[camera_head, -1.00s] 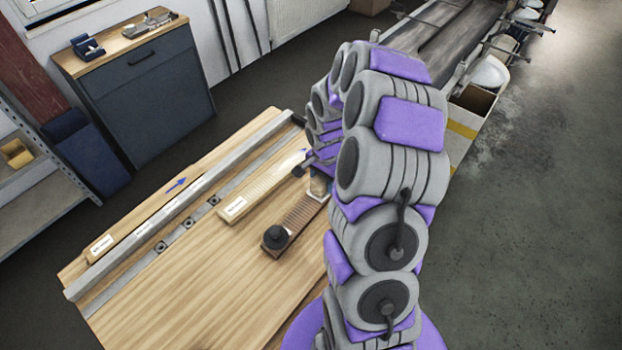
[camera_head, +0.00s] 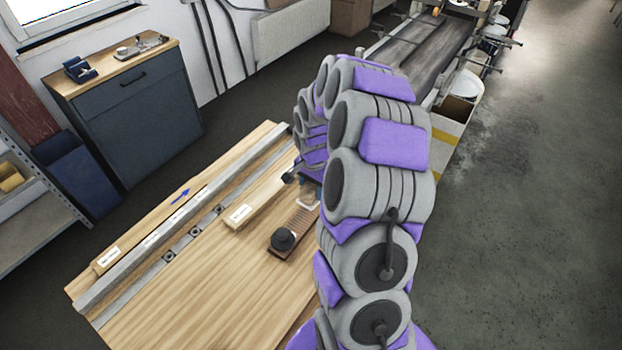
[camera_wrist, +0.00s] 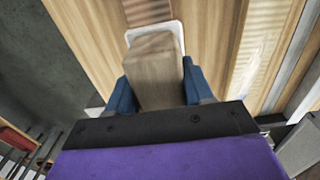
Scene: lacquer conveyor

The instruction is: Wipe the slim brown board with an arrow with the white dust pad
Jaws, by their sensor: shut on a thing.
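My gripper (camera_wrist: 157,76) has its blue fingers shut on the wooden handle of the white dust pad (camera_wrist: 179,31). The pad's white rim shows around the handle's far end in the wrist view. In the head view my gripper (camera_head: 307,178) is over the far right part of the table, partly hidden by my arm. A slim board with a blue arrow (camera_head: 150,217) lies along the table's left edge, behind a grey rail. The pad is well to the right of the arrow. I cannot tell whether the pad touches the surface below.
A pale labelled board (camera_head: 256,204) lies right of the rail (camera_head: 135,269). The front of the wooden table (camera_head: 215,285) is clear. A dark cabinet (camera_head: 125,115) stands behind.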

